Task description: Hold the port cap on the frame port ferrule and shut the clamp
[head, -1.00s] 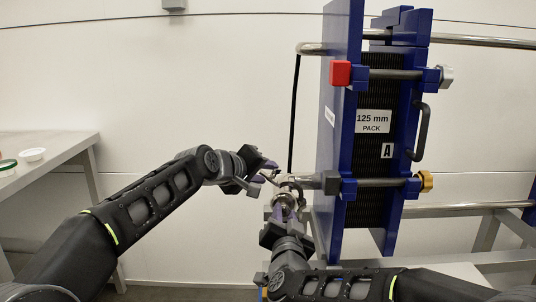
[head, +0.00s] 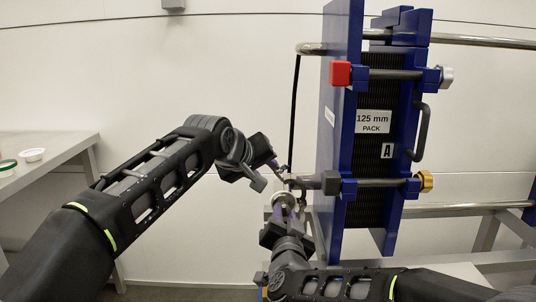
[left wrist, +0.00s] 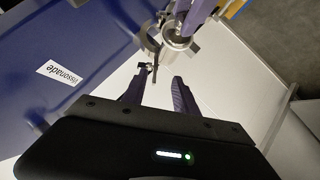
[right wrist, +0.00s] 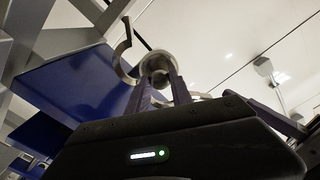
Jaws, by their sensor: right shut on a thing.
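The port cap (right wrist: 157,64) is a round metal disc, held between the fingertips of my right gripper (right wrist: 160,80). In the head view my right gripper (head: 284,205) holds it up at the frame port, left of the blue plate. The ferrule is mostly hidden behind the cap, so I cannot tell whether they touch. The metal clamp (left wrist: 153,42) is open; its curved arm (right wrist: 124,50) hangs out beside the cap. My left gripper (left wrist: 156,82) is open and empty, its fingers just short of the clamp. A small clamp bolt (left wrist: 144,74) lies near one fingertip.
The blue plate pack (head: 376,120) with its tie bars stands right of both grippers. A metal frame rail (head: 465,209) runs behind it. A table (head: 55,147) with small lids is at far left.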

